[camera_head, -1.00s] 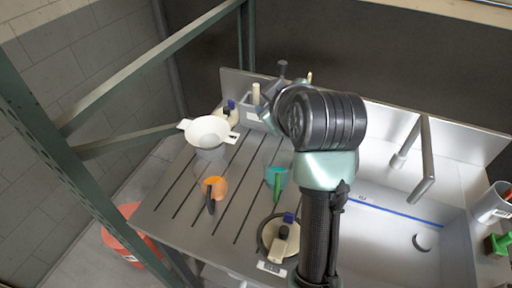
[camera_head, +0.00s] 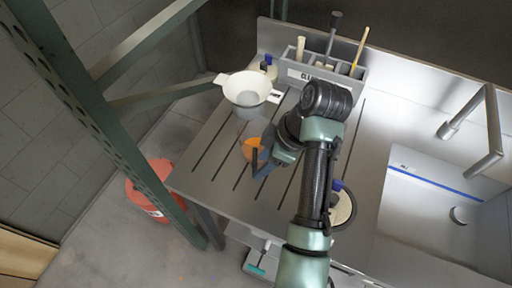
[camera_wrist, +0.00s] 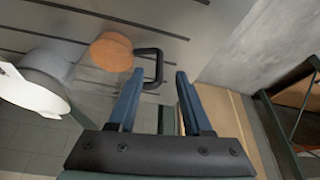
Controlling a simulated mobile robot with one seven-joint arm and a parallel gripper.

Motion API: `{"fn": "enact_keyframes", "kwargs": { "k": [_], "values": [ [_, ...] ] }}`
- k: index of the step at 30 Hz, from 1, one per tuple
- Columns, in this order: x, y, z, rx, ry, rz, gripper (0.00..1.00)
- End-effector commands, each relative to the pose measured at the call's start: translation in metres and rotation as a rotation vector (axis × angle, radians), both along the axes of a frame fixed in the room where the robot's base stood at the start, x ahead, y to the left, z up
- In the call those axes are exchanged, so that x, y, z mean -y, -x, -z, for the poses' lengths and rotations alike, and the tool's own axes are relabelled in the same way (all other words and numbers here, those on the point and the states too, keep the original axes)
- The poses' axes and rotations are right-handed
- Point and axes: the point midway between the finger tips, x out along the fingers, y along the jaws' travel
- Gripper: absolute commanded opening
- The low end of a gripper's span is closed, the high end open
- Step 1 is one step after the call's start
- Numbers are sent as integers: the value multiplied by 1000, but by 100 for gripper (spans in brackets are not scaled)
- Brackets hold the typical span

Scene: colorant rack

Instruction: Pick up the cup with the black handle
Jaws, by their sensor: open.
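The orange cup (camera_head: 253,148) stands on the grooved drainboard (camera_head: 207,172), left of my arm in the head view. In the wrist view its orange body (camera_wrist: 111,54) is at the upper middle, with its black handle (camera_wrist: 159,65) sticking out toward my fingers. My gripper (camera_wrist: 160,76) is open and empty, its two blue fingertips on either side of the handle's outer end in the picture. I cannot tell whether the fingers reach down around the handle. In the head view my gripper (camera_head: 266,165) is just beside the cup and partly covers its handle.
A white strainer on a grey container (camera_head: 248,88) stands behind the cup; it shows left in the wrist view (camera_wrist: 32,90). A grey holder with tools (camera_head: 325,75) is at the back. A round lidded item (camera_head: 343,207) is right of my arm. The sink (camera_head: 425,215) is farther right.

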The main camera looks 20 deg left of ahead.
Motion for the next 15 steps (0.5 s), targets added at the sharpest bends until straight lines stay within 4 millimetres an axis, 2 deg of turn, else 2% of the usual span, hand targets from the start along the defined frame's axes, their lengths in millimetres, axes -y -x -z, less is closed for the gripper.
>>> {"fn": "enact_keyframes", "kwargs": {
  "k": [9, 15],
  "values": [
    [-16, 3, 39, -1, 0, 1, 50],
    [-19, 3, 47, 2, 1, 2, 50]
  ]
}}
